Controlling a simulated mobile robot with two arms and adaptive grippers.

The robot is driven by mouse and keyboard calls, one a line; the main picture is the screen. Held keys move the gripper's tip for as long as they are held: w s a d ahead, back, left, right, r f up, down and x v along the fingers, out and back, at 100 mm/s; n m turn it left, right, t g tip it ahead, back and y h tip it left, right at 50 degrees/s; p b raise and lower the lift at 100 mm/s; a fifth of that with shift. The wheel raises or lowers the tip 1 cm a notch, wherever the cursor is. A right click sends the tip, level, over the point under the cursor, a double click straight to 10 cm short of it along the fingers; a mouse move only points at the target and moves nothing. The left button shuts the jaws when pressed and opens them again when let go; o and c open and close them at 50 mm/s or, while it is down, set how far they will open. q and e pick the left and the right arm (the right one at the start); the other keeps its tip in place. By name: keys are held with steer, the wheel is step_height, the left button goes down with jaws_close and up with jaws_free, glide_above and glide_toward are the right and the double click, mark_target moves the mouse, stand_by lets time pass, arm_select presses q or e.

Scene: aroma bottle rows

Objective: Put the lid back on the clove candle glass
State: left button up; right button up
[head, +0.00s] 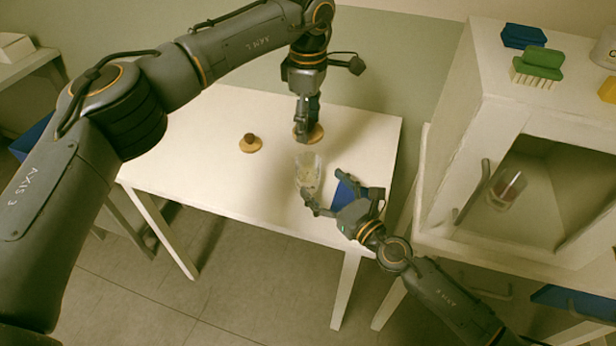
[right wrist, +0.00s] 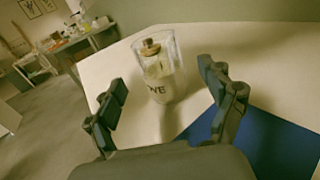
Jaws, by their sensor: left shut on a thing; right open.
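The candle glass (head: 308,178) is clear and stands upright and open on the white table; in the right wrist view the glass (right wrist: 162,88) shows the letters "VE". My left gripper (head: 305,132) is shut on a round wooden lid (head: 318,134), just behind the glass. I cannot tell whether that lid touches the table. A second wooden lid with a knob (head: 250,144) lies left of the glass; it shows through the glass in the right wrist view (right wrist: 150,47). My right gripper (head: 323,188) is open and empty beside the glass, its fingers pointing towards it.
A blue flat thing (head: 345,194) lies partly under my right gripper. A white cabinet (head: 481,75) stands at the right; a reddish glass (head: 510,187) is inside it, and a green brush (head: 540,62) and blue block (head: 523,37) are on top. The table's left part is clear.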

mark_target(315, 177)
arm_select(q)
steer(key=shift+s, duration=0.1)
arm_select(e)
steer(key=x, duration=0.4)
steer(key=shift+a+r, duration=0.1)
steer(key=shift+x, duration=1.1)
jaws_close()
arm_select(q)
steer(key=shift+f, duration=2.4)
